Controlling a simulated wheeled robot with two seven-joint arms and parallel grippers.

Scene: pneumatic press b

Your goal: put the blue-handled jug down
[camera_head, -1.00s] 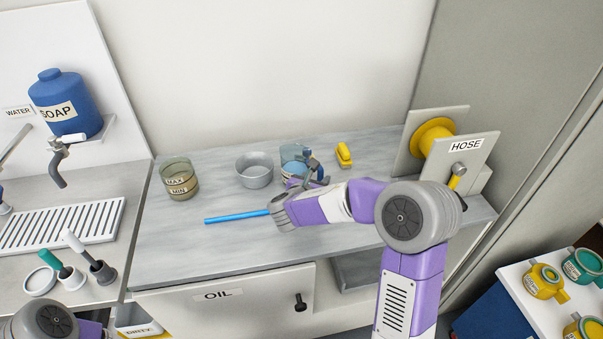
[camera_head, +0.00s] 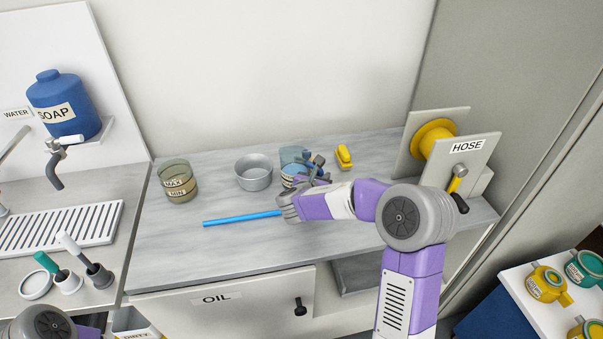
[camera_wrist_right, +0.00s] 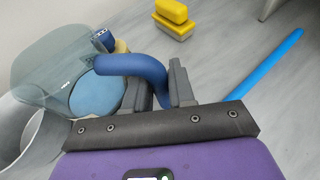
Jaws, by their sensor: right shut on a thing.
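The blue-handled jug (camera_head: 292,158), clear with a blue tint, is on or just above the grey countertop, right of the metal bowl. I cannot tell whether its base touches. My right gripper (camera_head: 316,171) is at the jug's right side, partly hiding it. In the right wrist view the blue handle (camera_wrist_right: 141,68) reaches down between the fingers of my right gripper (camera_wrist_right: 160,92), which is shut on it. The jug body (camera_wrist_right: 68,65) shows there at the left. My left gripper is out of view; only part of my left arm shows at the lower left.
A metal bowl (camera_head: 254,172) is close left of the jug, with a MAX/MIN beaker (camera_head: 178,182) farther left. A blue rod (camera_head: 240,217) lies in front, and a yellow block (camera_head: 344,157) is to the right. The hose stand (camera_head: 462,160) is at the counter's right end.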

